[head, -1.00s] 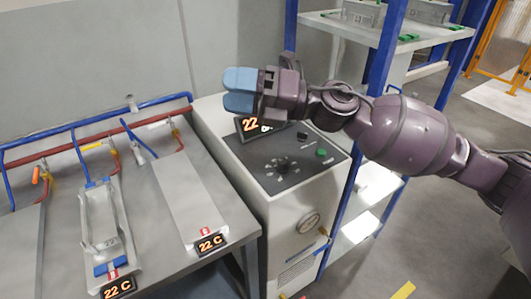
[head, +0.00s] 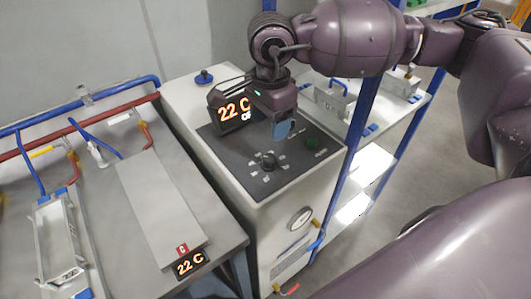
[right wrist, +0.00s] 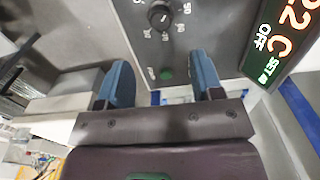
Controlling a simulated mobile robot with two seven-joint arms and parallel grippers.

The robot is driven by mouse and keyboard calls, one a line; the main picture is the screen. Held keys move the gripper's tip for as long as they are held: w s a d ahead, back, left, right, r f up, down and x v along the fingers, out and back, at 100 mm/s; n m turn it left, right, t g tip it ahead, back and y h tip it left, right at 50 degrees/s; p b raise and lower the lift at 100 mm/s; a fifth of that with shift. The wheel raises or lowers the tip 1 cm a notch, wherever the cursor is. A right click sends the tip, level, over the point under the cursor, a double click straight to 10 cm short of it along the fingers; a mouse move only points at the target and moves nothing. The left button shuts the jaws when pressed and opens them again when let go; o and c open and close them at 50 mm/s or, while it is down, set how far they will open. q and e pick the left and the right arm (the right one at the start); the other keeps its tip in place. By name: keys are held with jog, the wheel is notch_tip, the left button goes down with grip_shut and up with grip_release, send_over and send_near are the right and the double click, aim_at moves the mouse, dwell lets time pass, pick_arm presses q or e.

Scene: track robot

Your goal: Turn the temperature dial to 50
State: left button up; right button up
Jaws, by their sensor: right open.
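The temperature dial (head: 268,161) is a small black knob with marks around it on the dark, sloping panel (head: 238,160) of a white cabinet. The dial also shows at the top of the right wrist view (right wrist: 160,17). My right gripper (head: 284,131) points down above the panel, behind and slightly right of the dial in the head view. In the right wrist view its two blue fingers (right wrist: 160,68) are apart and empty, with the dial beyond their tips. The display (head: 235,109) reads 22 C and OFF. My left gripper is not in view.
A blue-posted shelf (head: 357,125) stands close on the right. A bench (head: 215,220) with metal plates, pipes and a small 22 C readout (head: 190,263) is on the left.

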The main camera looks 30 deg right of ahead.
aim_at(269, 157)
jog(key=shift+f, duration=0.55)
notch_tip(269, 157, down, 9)
jog(key=shift+r+b, duration=0.1)
jog(key=shift+b, duration=0.25)
jog(key=shift+w+f, duration=0.1)
jog(key=shift+f, duration=0.4)
jog(key=shift+c, duration=0.2)
jog(key=c, duration=0.9)
